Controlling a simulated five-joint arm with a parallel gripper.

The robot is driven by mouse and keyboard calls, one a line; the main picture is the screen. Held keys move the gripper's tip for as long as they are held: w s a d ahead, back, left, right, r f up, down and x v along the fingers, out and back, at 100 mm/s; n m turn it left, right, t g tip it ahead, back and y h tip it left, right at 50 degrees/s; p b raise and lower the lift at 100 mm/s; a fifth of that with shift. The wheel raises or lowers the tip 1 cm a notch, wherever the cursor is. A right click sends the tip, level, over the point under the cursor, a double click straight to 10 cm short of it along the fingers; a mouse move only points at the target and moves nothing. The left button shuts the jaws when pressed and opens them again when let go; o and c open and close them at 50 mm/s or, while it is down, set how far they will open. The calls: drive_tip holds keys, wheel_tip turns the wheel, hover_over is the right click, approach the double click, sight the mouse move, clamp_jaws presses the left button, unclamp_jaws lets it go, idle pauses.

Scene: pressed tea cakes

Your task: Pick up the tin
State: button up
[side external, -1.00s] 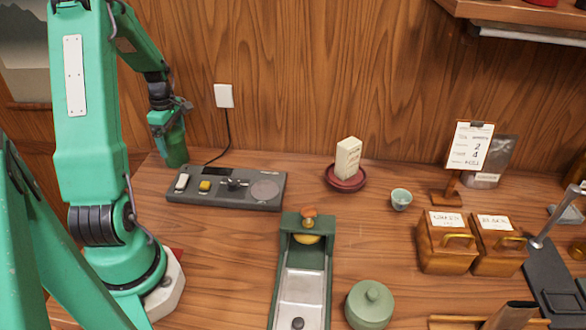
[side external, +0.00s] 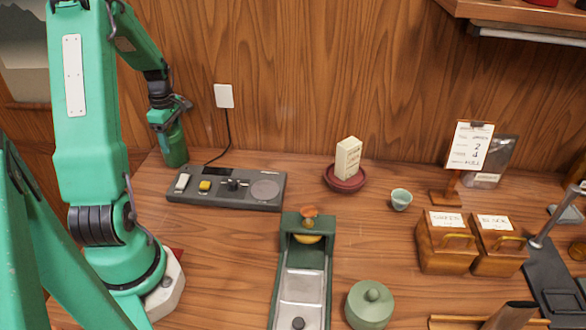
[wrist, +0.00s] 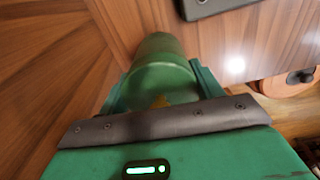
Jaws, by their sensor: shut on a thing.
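The tin is a dark green cylinder (side external: 174,150) near the back left of the table, behind the left end of the grey control box. My gripper (side external: 165,122) is above it in the side view, shut on its upper part. In the wrist view, the tin (wrist: 162,56) lies between the two green fingers of my gripper (wrist: 162,84), one on each side. A small yellowish mark shows on the tin's near end. The tin looks close to upright in the side view. I cannot tell whether its base touches the table.
The grey control box (side external: 226,190) with knobs is just right of the tin. A wall socket (side external: 224,96) with a hanging cord is behind. A red dish (side external: 346,185) bearing a pale block, a green trough (side external: 280,285) and a lidded green pot (side external: 369,306) stand farther right.

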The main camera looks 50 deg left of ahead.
drive_tip(key=shift+r, duration=0.65)
wheel_tip(320, 180, up, 2)
drive_tip(key=shift+r, duration=0.25)
drive_tip(key=w+d+r, duration=0.5)
drive_tip(key=d+r, duration=0.2)
drive_tip(key=d, duration=0.3)
drive_tip(key=shift+d, duration=0.3)
